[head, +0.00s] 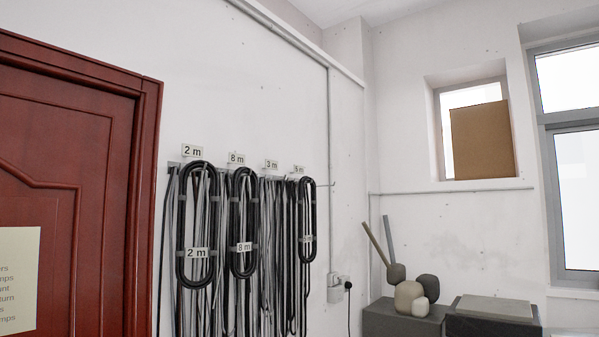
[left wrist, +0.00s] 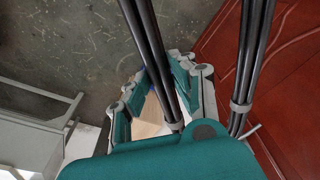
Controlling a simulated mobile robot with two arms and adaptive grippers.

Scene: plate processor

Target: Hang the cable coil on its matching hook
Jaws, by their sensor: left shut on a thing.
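My left gripper (left wrist: 155,80) is shut on a black cable coil (left wrist: 248,60) in the left wrist view. One bundle of strands runs between the fingers, and the other side of the loop with a grey band passes to the right. No length tag on the held coil shows. In the head view, a row of hooks on the white wall carries the labels 2 m (head: 192,151), 8 m (head: 236,158), 3 m (head: 271,164) and one blurred, perhaps 5 m (head: 299,169). Neither gripper shows in the head view.
Black coils tagged 2 m (head: 182,225) and 8 m (head: 234,215) hang under their labels; another coil (head: 313,220) hangs under the rightmost label. Loose cables hang among them. A red door (head: 60,150) is left, a socket (head: 344,281) right. Grey boxes (head: 395,322) stand lower right.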

